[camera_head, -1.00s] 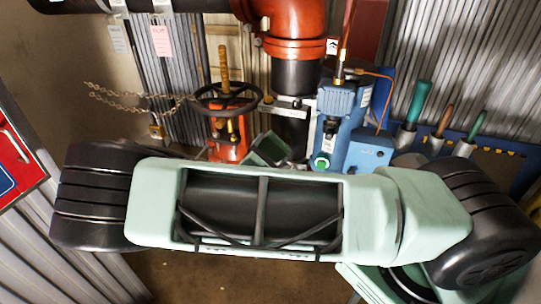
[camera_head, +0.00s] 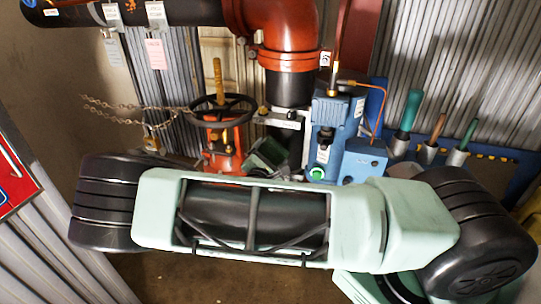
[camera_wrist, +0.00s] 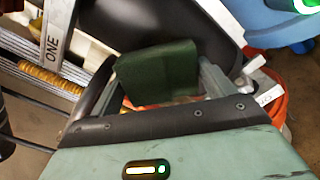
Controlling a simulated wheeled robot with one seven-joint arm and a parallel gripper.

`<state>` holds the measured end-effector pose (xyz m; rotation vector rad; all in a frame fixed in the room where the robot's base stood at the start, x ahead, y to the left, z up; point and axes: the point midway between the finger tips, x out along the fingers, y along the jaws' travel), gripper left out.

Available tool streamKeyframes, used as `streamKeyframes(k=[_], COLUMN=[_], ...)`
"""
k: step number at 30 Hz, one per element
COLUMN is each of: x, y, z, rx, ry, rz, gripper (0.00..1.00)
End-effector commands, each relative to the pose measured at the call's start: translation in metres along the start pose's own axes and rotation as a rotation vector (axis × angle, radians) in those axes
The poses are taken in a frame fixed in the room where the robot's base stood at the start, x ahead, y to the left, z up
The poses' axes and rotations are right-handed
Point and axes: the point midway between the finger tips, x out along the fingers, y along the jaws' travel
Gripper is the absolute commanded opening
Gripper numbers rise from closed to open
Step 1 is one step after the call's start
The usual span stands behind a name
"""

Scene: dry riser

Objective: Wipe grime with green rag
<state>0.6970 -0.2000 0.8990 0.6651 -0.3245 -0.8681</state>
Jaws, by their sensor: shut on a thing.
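The dark green rag (camera_wrist: 158,72) is in my gripper (camera_wrist: 155,85), which is shut on it in the wrist view. The rag looks like a folded block, with a dark, rounded surface behind it; I cannot tell whether they touch. In the head view my gripper (camera_head: 268,155) shows just beyond my arm, between the red valve (camera_head: 222,140) and the blue pump unit (camera_head: 325,135). My arm hides its lower part there. I cannot make out any grime in either view.
A black handwheel (camera_head: 222,108) with a chain (camera_head: 135,105) tops the valve. A red pipe elbow (camera_head: 285,35) and dark pipe (camera_head: 290,88) rise behind. Tool handles (camera_head: 411,110) stand in holders at right. Corrugated panels (camera_head: 455,50) line the back. Bare floor shows below my arm.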

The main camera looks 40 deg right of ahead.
Motion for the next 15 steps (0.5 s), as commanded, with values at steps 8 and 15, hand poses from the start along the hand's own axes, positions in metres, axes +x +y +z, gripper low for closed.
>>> streamKeyframes(k=[8, 15], x=[0.0024, 0.0072], y=[0.0, -0.0002], z=[0.0001, 0.0001], rx=[0.001, 0.0], ry=[-0.001, -0.001], rz=[0.0, 0.0], gripper=[0.63, 0.63])
